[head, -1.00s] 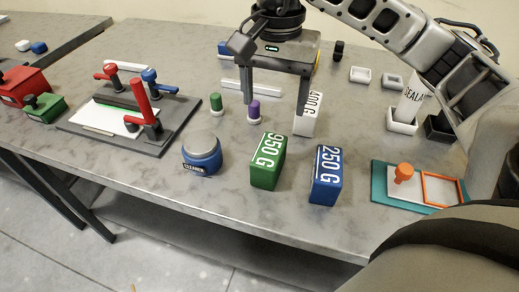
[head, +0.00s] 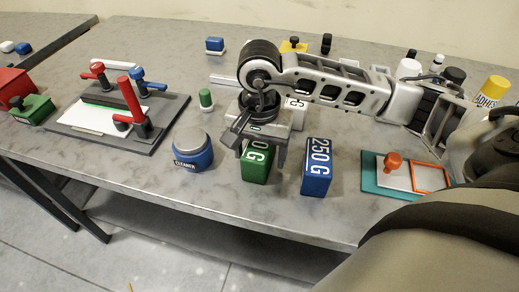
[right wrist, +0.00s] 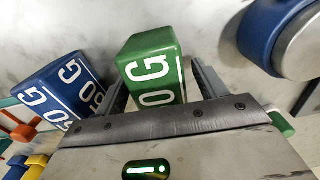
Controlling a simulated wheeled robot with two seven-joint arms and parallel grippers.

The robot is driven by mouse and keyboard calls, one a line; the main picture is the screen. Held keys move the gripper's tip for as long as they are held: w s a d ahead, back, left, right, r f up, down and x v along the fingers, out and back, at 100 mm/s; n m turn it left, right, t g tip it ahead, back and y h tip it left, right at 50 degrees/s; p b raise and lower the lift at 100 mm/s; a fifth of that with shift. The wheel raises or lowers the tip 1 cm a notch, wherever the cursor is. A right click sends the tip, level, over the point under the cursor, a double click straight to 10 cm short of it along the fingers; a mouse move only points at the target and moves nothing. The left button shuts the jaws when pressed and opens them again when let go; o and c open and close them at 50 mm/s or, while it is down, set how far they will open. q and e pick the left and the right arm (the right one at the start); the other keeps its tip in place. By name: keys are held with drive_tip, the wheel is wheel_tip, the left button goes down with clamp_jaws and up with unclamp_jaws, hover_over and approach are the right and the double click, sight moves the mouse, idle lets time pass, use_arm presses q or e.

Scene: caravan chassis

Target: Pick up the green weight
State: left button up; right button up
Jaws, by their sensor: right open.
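The green weight (head: 256,174) stands upright on the grey table, near its front edge. It also shows in the right wrist view (right wrist: 150,48), with its white lettering partly hidden by my gripper. My right gripper (head: 260,152) is open, with its fingers on either side of the weight's upper part. In the right wrist view the weight stands between the two fingers, with a visible gap on the right side. I cannot tell whether either finger touches it. My left gripper is not in view.
The blue 250 G weight (head: 317,168) stands close to the right of the green one. A blue cleaner tin (head: 192,150) stands to the left. A white weight (head: 298,108) is behind the gripper. A teal tray (head: 380,188) lies further right.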

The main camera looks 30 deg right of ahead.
drive_tip(key=shift+f, duration=0.5)
drive_tip(key=c, duration=1.5)
drive_tip(key=shift+w+r, duration=0.1)
clamp_jaws()
